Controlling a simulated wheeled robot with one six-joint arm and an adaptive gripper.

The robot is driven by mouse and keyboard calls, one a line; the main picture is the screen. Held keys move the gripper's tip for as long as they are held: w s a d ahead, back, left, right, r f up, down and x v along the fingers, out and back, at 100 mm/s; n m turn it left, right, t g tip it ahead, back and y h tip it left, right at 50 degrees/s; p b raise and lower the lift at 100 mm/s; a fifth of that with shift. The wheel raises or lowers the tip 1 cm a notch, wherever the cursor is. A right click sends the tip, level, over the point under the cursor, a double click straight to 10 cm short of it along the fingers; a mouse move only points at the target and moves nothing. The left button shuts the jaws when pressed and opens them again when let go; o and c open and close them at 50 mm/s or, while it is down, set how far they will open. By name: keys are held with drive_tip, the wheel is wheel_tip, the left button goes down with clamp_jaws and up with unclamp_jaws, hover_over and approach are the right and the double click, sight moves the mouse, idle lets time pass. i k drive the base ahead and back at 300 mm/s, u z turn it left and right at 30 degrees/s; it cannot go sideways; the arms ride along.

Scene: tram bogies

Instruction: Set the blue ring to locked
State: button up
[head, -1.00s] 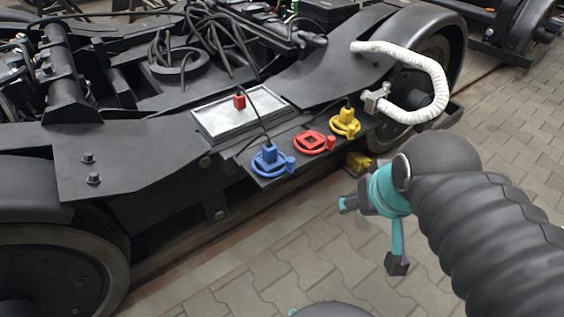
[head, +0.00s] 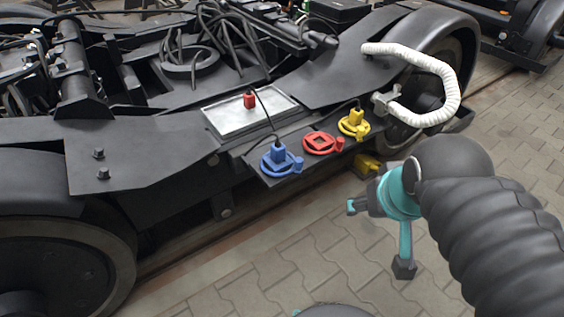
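The blue ring (head: 276,165) lies at the left end of a dark shelf on the bogie's side. It has a small tab on its right side. A blue plug (head: 278,153) with a black cable stands in its middle. My gripper (head: 353,206) is to the right of and below the blue ring in the picture, apart from it and over the paving. It is seen from behind and small, so its finger opening is unclear. Nothing shows held in it.
A red ring (head: 321,144) without a plug and a yellow ring (head: 354,126) with a yellow plug share the shelf. A red plug (head: 250,100) stands on a silver plate (head: 226,121) behind. A white hose (head: 441,74) loops at right. Clear paving (head: 275,258) lies in front.

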sight(297, 167)
drive_tip(key=k, duration=1.2)
drive_tip(key=u, duration=0.75)
drive_tip(key=i, duration=1.1)
drive_tip(key=z, duration=0.3)
